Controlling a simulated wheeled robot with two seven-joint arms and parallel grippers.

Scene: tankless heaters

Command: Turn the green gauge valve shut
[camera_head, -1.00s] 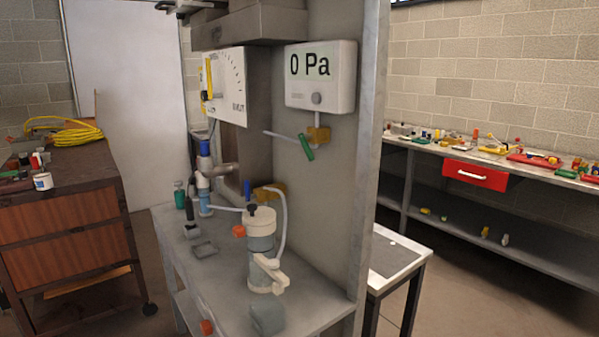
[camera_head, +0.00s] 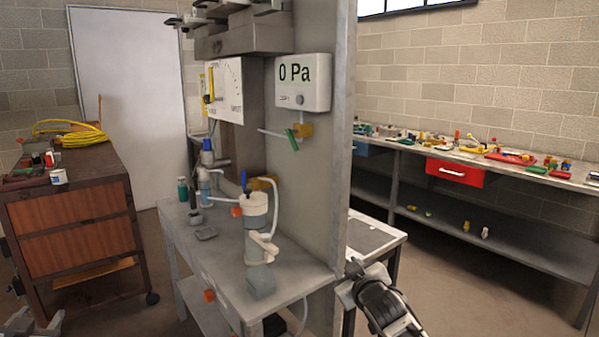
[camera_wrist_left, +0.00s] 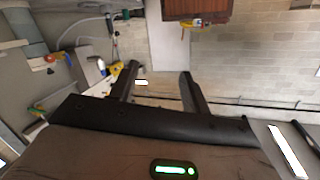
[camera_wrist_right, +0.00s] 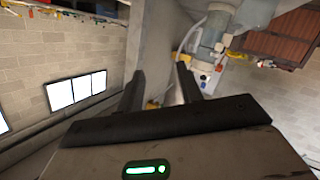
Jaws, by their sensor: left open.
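My left gripper (camera_head: 22,322) is partly cut off at the lower left, far from the valve. It is open and empty in the left wrist view (camera_wrist_left: 158,80).
A grey workbench (camera_head: 212,270) under the panel holds a pump-like cylinder (camera_head: 258,225) with a hose and bottles. A brown cabinet (camera_head: 75,220) stands left. A small table (camera_head: 375,238) and a shelf bench with a red drawer (camera_head: 459,172) stand right. Floor shows between cabinet and workbench.

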